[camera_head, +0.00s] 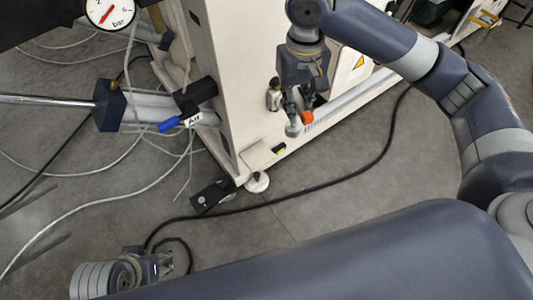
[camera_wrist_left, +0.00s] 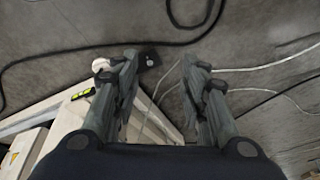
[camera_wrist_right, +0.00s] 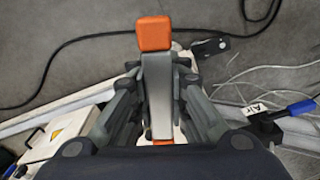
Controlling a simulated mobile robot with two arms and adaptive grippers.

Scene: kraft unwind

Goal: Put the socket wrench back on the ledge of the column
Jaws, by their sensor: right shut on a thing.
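The socket wrench (camera_wrist_right: 158,85) is a grey bar with an orange end block, held lengthwise between the fingers of my right gripper (camera_wrist_right: 157,85). In the head view its orange part (camera_head: 307,118) shows below my right gripper (camera_head: 296,102), beside the cream column (camera_head: 235,75). A low cream ledge (camera_head: 250,160) juts out at the column's foot, below and left of the wrench. The wrench appears held above it, apart from it. My left gripper (camera_head: 163,263) is low at the bottom left. In the left wrist view it is open and empty (camera_wrist_left: 158,75).
A black foot pedal (camera_head: 212,194) and a black cable (camera_head: 320,189) lie on the floor. A blue valve handle (camera_head: 168,125) with an "Air" tag and white hoses are left of the column.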

